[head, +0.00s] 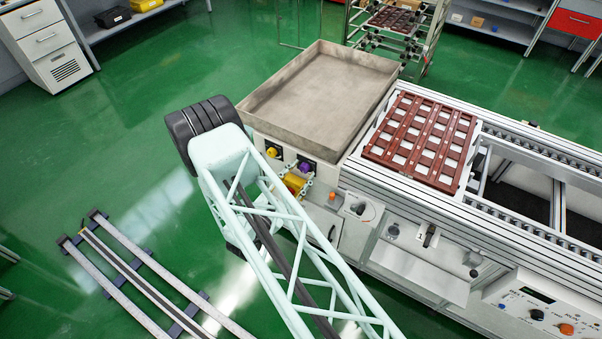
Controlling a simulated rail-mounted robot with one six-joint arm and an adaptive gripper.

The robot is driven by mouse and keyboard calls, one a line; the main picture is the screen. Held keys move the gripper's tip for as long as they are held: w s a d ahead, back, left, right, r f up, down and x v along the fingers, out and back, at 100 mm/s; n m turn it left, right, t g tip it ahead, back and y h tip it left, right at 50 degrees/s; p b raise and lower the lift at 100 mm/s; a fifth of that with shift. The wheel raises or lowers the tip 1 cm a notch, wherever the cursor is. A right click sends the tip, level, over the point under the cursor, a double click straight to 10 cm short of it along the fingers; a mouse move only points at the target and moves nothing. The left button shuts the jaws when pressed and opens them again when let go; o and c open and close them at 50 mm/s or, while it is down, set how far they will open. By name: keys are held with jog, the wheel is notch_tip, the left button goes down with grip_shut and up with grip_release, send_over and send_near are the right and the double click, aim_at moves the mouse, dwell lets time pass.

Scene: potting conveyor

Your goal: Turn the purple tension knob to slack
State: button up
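The purple tension knob (304,166) is on the end face of the conveyor machine, below the beige tray, to the right of a yellow knob (272,152). It is small here, and its pointer setting cannot be read. My pale teal lattice arm crosses the front of the machine. A yellow part with pale teal pieces, which looks like my gripper (298,182), shows just below the purple knob, partly behind the arm. Its fingers are too small and covered to tell whether they are open or touch the knob.
A beige tray (263,94) tops the machine's end. A brown lattice rack (427,137) sits on the conveyor (520,200). An orange button (332,196) and a control panel (540,312) are on the front. Rails (140,270) lie on the green floor at left.

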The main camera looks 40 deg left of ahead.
jog(key=shift+w, duration=0.2)
jog(key=c, duration=0.8)
jog(key=shift+c, duration=0.2)
